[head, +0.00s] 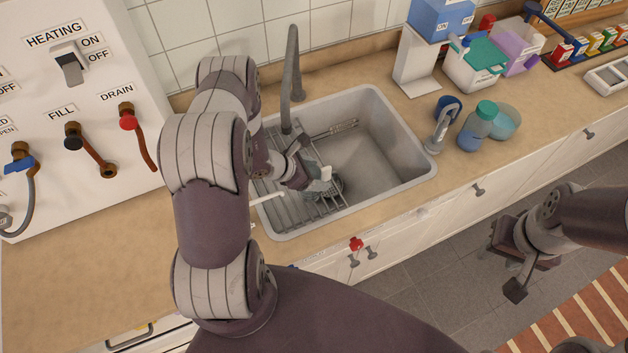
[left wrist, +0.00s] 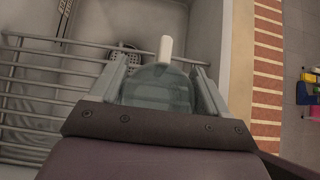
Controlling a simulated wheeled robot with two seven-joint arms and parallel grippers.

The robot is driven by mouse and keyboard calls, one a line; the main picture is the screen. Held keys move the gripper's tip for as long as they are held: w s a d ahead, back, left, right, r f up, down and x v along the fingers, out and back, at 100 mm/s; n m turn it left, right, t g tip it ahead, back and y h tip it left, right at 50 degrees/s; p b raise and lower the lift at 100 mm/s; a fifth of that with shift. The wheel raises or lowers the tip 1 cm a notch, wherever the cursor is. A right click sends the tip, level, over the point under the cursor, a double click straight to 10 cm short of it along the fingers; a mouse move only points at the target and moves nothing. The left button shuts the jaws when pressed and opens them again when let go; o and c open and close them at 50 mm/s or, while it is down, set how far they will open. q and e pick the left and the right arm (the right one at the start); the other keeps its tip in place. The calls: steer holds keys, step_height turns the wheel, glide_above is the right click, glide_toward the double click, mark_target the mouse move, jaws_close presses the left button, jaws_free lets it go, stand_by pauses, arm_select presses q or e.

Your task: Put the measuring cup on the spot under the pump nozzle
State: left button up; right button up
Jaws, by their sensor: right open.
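The measuring cup (left wrist: 158,92) looks translucent grey-green with a white handle (left wrist: 165,48) in the left wrist view. It sits between the fingers of my left gripper (left wrist: 160,85), which appear to press on both its sides. In the head view my left gripper (head: 318,178) is over the wire rack in the sink, and the cup is mostly hidden there. My right gripper (head: 515,262) is open and empty over the floor.
The sink (head: 385,140) has a wire rack (head: 300,208) and a tall faucet (head: 292,80). Beside the spout are a blue cup (head: 449,106), a teal-capped bottle (head: 478,125) and a teal bowl (head: 507,122). A white stand (head: 412,65) is behind. The front counter strip is clear.

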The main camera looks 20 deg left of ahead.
arm_select(q)
steer(key=shift+c, duration=0.6)
steer(key=shift+r, duration=0.15)
